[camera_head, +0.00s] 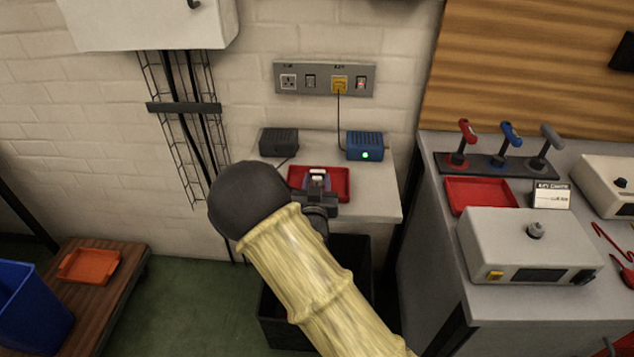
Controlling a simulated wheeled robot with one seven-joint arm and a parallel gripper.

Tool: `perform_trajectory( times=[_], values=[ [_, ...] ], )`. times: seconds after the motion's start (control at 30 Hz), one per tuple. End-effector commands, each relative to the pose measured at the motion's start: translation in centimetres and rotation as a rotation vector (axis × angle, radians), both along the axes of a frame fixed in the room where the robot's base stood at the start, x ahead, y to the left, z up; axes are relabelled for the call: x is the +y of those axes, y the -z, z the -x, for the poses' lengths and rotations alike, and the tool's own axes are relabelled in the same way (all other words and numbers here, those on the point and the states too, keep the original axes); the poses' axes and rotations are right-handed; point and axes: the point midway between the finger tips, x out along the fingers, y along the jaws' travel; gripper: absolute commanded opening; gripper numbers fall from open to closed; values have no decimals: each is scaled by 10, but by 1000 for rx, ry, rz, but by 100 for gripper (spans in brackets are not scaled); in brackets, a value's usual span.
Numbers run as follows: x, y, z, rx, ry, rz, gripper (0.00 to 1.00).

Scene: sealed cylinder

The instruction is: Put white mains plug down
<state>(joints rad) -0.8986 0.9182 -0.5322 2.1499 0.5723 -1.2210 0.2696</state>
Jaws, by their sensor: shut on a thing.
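The white mains plug (317,174) is small and shows between the jaws of my gripper (316,183). My gripper is shut on it, over a red tray (338,176) on the pale shelf. Whether the plug touches the tray floor cannot be told. A dark cable (287,160) runs from the dark grey box (279,142) towards the gripper; its far end is hidden. My arm covers the front left of the tray and part of the shelf.
A blue box (365,146) with a green light stands at the shelf's right, cabled to a yellow plug (339,84) in the wall socket panel (296,80). A black bin (354,259) stands below. The bench (424,190) at right holds another red tray (480,195) and instruments.

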Motion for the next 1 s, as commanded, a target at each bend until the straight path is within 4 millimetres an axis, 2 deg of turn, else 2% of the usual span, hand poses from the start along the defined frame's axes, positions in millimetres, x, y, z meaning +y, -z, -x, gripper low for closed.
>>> perform_trajectory(
  times=[0.73, 0.77, 0.8, 0.87, 1.0],
  values=[
    [0, 17, 2, 13, 0, 2, 1],
    [0, 18, 2, 15, 0, 1, 41],
    [0, 19, 2, 16, 0, 2, 49],
    [0, 19, 2, 18, 0, 2, 58],
    [-1, 20, 2, 18, 1, 2, 59]
  ],
)
